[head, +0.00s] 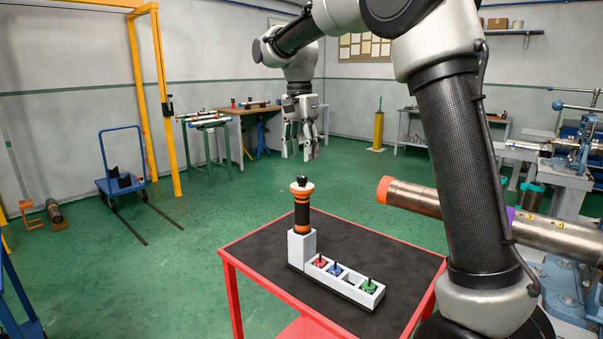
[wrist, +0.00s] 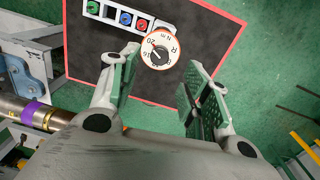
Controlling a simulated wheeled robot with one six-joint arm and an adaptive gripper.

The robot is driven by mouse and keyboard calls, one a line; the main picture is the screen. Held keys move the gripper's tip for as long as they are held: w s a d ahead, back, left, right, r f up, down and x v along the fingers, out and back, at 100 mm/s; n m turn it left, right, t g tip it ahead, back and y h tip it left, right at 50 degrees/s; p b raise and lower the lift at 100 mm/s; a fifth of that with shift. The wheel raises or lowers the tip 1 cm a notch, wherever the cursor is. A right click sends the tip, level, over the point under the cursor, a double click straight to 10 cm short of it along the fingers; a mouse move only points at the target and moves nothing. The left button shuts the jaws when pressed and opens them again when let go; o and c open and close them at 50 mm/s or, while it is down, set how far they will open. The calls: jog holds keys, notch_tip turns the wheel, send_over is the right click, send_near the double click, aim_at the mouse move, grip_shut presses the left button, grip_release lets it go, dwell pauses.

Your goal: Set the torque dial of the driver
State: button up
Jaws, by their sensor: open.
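The driver (head: 302,216), black with orange bands, stands upright in the tall grey block of a holder (head: 301,248) on a red cart. Its white torque dial (head: 302,186) is on top, with a small dark red knob or mark. In the wrist view the dial (wrist: 168,57) faces me, showing an R, N·m, 16 and 20; a short dark pointer lies near the 20, its exact setting too small to tell. My gripper (head: 301,152) is open and empty, pointing down, and appears above and apart from the driver. In the wrist view the dial lies between the fingers (wrist: 158,72).
The holder's low row bears red (head: 320,261), blue (head: 335,269) and green (head: 369,286) pieces, with an empty slot before the green. The cart's black top (head: 270,245) is otherwise clear. A clamped pipe (head: 410,198) with an orange end juts in at right.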

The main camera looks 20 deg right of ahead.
aim_at(302, 176)
notch_tip(302, 176, down, 7)
jog(key=shift+s+d+r, duration=0.1)
jog(key=shift+r, duration=0.05)
jog(key=shift+c, duration=0.5)
grip_shut()
